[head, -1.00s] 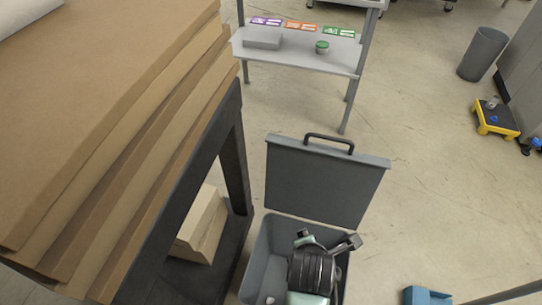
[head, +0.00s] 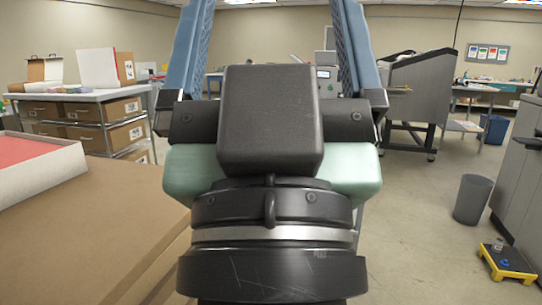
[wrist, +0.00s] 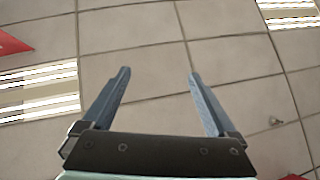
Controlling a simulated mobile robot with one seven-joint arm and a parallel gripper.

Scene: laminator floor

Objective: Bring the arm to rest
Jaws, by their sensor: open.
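My gripper (head: 270,40) stands upright in the middle of the head view, close to the camera, with its two blue fingers pointing up and spread wide apart. Nothing shows between the fingers. In the wrist view my gripper (wrist: 160,85) is open and empty against the ceiling tiles (wrist: 150,50) and lit panels (wrist: 40,92). The black wrist and pale green housing hide much of the middle of the room.
Brown boards (head: 80,225) lie at the left with a white box (head: 40,165) holding something red. A shelf cart with cartons (head: 100,110) stands behind. Floor (head: 420,225) is clear between.

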